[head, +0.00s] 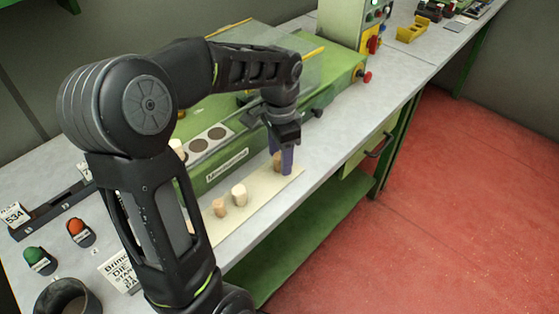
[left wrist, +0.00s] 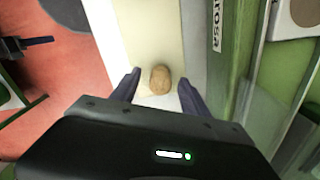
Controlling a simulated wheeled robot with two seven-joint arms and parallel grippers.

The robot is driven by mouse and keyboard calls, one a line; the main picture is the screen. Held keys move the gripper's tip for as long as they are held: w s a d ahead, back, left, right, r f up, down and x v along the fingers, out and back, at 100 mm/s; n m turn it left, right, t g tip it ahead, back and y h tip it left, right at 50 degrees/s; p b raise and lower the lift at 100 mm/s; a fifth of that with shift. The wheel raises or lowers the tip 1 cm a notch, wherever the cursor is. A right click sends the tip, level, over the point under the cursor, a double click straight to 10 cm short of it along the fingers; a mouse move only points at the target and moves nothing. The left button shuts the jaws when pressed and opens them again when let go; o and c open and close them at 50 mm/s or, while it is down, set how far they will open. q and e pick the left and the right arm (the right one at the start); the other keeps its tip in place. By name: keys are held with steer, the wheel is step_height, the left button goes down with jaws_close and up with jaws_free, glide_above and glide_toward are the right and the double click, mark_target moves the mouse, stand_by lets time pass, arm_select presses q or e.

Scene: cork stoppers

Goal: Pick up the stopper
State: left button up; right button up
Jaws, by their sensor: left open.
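My left gripper (head: 283,163) is low over the far end of a cream strip (head: 263,197) on the bench, with its fingers pointing down. A brown cork stopper (head: 276,160) stands at its fingers, partly hidden by them in the head view. In the left wrist view the same stopper (left wrist: 160,79) lies between the two open fingertips (left wrist: 158,88), with a gap on each side. Two more stoppers stand nearer on the strip: a tan one (head: 219,207) and a paler one (head: 239,195). My right gripper is not in view.
A green machine (head: 217,170) with a label and a plate of round dark discs (head: 209,139) stands just behind the strip. Green and red buttons (head: 77,230) and a dark cup (head: 68,299) are at the near left. The bench's front edge runs close to the strip.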

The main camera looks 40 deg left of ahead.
arm_select(q)
steer(key=shift+f, duration=0.15)
steer(key=shift+c, duration=0.2)
stand_by(0.3)
jaws_close()
stand_by(0.4)
